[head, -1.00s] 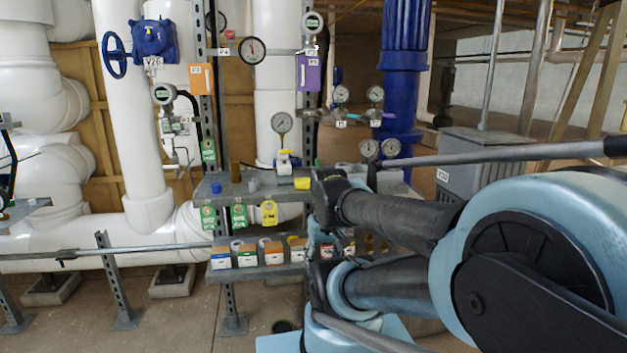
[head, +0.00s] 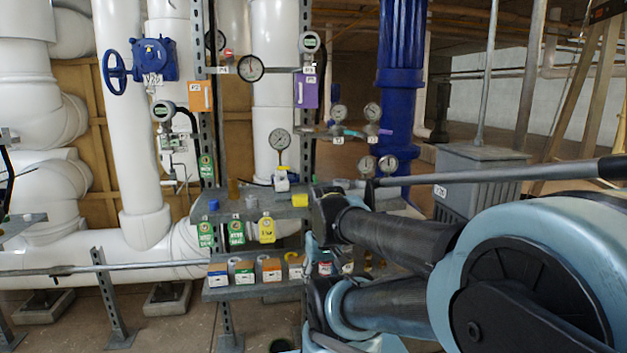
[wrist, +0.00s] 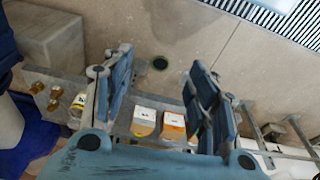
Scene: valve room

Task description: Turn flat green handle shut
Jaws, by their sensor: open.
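A small flat green-teal handle (head: 353,133) shows in the head view on the thin pipe below the two upper gauges, beside a purple handle (head: 385,131). It appears to lie along the pipe, but it is too small to be sure. My gripper (wrist: 160,65) is open and empty in the wrist view, its fingers above the lower shelf. In the head view my arm largely hides it, in front of the shelves and below the green handle. The green handle is not seen in the wrist view.
The lower shelf (head: 250,291) holds a row of small boxes, including an orange one (wrist: 173,126). The upper shelf (head: 290,212) carries fittings and hanging tags. A blue column (head: 404,100) stands behind right. A grey box (head: 470,165) is at right.

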